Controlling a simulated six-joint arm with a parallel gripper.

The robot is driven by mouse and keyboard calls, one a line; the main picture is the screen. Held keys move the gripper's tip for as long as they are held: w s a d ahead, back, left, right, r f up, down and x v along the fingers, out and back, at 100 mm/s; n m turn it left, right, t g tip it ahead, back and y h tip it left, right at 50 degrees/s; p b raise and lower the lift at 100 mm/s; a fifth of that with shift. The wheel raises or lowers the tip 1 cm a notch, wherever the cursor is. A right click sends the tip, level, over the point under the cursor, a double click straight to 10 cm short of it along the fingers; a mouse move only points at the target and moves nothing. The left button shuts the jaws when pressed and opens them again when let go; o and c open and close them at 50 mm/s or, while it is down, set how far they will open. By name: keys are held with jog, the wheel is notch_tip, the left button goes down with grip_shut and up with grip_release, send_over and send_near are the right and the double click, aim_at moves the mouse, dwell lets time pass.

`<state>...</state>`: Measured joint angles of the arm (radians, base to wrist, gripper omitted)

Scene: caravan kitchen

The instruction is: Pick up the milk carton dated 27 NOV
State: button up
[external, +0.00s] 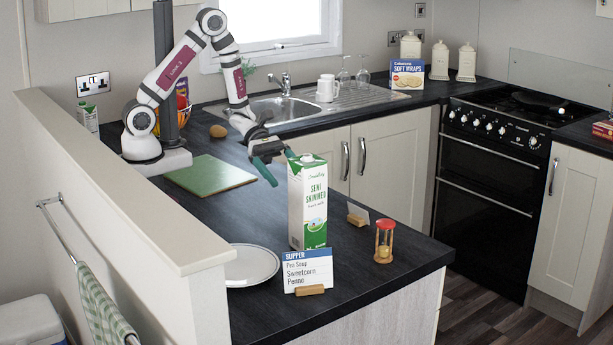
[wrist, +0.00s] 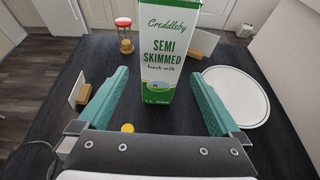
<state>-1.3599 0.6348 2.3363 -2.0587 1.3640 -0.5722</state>
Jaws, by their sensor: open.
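A tall white and green milk carton (external: 308,205) marked "Semi Skimmed" stands upright on the dark worktop. It also shows in the wrist view (wrist: 170,45), its top cut off by the frame edge. I cannot read a date on it. My gripper (external: 275,170) is open and empty, with teal fingers, beside the carton on its sink side. In the wrist view the carton stands ahead, between the lines of the two fingers and apart from them. A smaller white and green box or carton (external: 88,118) stands at the back left; its print is too small to read.
A white plate (external: 252,265), a supper card (external: 307,270), an hourglass (external: 384,241) and a small card in a wooden holder (external: 357,214) stand around the carton. A green board (external: 210,175) lies behind. A small yellow round thing (wrist: 127,128) lies below my gripper.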

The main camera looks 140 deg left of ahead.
aim_at(316, 196)
jog(key=x, duration=1)
jog(key=shift+d+f, duration=0.15)
jog(key=shift+f, duration=0.05)
jog(key=c, duration=1.5)
jog(key=shift+r, duration=0.15)
jog(key=shift+w+r, duration=0.1)
jog(key=shift+r, duration=0.85)
notch_tip(316, 196, up, 2)
jog(key=d+r, duration=0.2)
jog(key=d, duration=0.2)
jog(key=d+r, duration=0.2)
jog(key=d, duration=0.1)
jog(key=w+d+r, duration=0.1)
jog(key=d+r, duration=0.2)
jog(key=d, duration=0.1)
jog(key=shift+d, duration=0.3)
